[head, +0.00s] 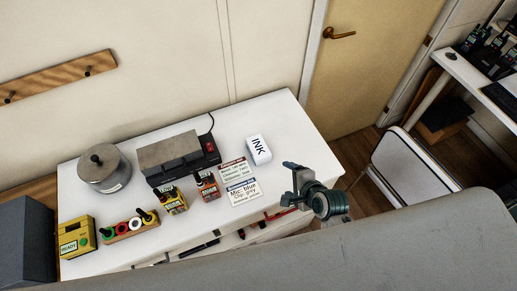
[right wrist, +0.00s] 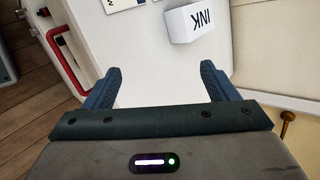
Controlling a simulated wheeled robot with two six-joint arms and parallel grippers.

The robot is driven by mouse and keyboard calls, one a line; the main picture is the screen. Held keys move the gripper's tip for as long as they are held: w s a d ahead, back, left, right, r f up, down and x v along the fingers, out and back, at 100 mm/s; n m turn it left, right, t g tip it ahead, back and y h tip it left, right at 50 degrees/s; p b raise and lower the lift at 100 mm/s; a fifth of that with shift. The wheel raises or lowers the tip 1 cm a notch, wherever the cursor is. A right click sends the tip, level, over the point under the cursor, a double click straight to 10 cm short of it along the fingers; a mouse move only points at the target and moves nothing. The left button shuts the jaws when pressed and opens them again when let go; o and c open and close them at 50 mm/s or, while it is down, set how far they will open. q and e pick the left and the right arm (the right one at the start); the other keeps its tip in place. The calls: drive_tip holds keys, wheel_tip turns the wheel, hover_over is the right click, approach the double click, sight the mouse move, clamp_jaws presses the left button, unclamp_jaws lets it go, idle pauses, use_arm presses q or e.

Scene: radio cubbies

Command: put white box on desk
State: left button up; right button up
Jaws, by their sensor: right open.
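The white box (head: 258,150), marked INK, stands on the white desk (head: 300,130) toward its right part, beside two printed cards. My right gripper (head: 296,182) is to the right of and nearer than the box, over the desk's right front part, apart from it. In the right wrist view the gripper (right wrist: 161,70) is open and empty, with bare desk top between its fingers. My left gripper is not in view.
Left of the box are a black device with a grey top (head: 170,152), small bottles (head: 207,187), a round grey pot (head: 104,167) and a yellow box (head: 77,237). A white chair (head: 415,172) stands to the right. The desk's right end is clear.

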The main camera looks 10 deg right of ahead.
sight(261, 152)
drive_tip(key=w+a+m+t, duration=0.1)
drive_tip(key=w+m, duration=0.1)
drive_tip(key=m, duration=0.2)
drive_tip(key=w+a+f+m+t, duration=0.1)
drive_tip(key=w+m, duration=0.1)
drive_tip(key=m, duration=0.2)
drive_tip(key=w+a+f+m+t, duration=0.1)
drive_tip(key=w+m, duration=0.1)
drive_tip(key=m, duration=0.2)
drive_tip(key=shift+w+a+f+m, duration=0.15)
drive_tip(key=shift+w+a+m, duration=0.05)
drive_tip(key=shift+a+m, duration=0.1)
drive_tip(key=m, duration=0.1)
drive_tip(key=w+m+t, duration=0.1)
drive_tip(key=m, duration=0.1)
drive_tip(key=shift+a+f, duration=0.2)
drive_tip(key=shift+w+f+m+h, duration=0.15)
drive_tip(key=shift+w+m+h, duration=0.15)
drive_tip(key=shift+m, duration=0.1)
drive_tip(key=b+x, duration=0.3)
drive_tip(key=x, duration=0.2)
drive_tip(key=shift+w, duration=0.2)
drive_tip(key=b+x, duration=0.4)
drive_tip(key=shift+a+f, duration=0.1)
drive_tip(key=shift+w+a+f+b, duration=0.1)
drive_tip(key=shift+w+b, duration=0.2)
drive_tip(key=shift+w, duration=0.25)
drive_tip(key=shift+c, duration=0.2)
drive_tip(key=c, duration=1.1)
